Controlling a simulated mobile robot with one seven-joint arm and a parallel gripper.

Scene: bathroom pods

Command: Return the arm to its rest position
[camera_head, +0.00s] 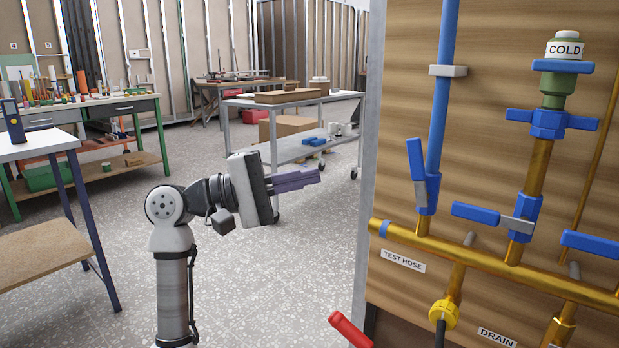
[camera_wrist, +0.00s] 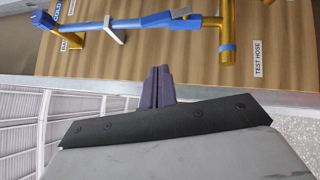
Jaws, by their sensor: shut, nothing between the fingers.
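My arm rises from the bottom of the head view, bent at a grey and white joint. My gripper (camera_head: 318,176) points right toward the wooden pipe panel (camera_head: 405,120), with its purple fingers shut together and nothing between them. In the head view the fingertips end left of the panel's metal edge. In the wrist view my gripper (camera_wrist: 158,72) also looks shut and empty, and the panel (camera_wrist: 140,65) fills the area beyond the fingertips. The fingers look clear of the pipes.
A grey cart (camera_head: 290,100) stands behind my gripper. A table (camera_head: 40,145) stands at left. Speckled floor (camera_head: 120,210) lies open between.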

